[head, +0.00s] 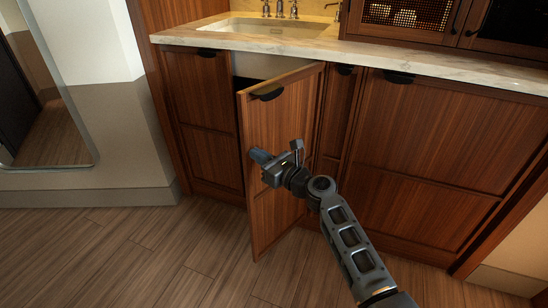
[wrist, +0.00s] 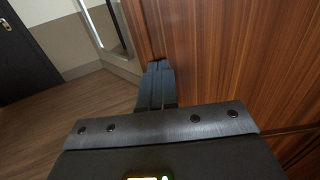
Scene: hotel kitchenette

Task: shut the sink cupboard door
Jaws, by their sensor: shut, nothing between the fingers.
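The sink cupboard door (head: 285,125) is brown wood with a dark cup handle (head: 267,93) at its top. It stands ajar under the sink, hinged at its right side, with its left edge swung out toward me. A dark gap shows behind that edge. My gripper (head: 257,155) is shut and empty, in front of the door's outer face near its free left edge. In the wrist view the shut fingers (wrist: 159,66) lie beside the wood panel (wrist: 225,55). I cannot tell whether they touch it.
A marble counter (head: 400,60) with a white sink (head: 275,28) runs above. Shut cupboard fronts flank the door on the left (head: 205,110) and right (head: 420,150). A mirror (head: 50,120) is at far left. The wood floor (head: 130,255) is clear.

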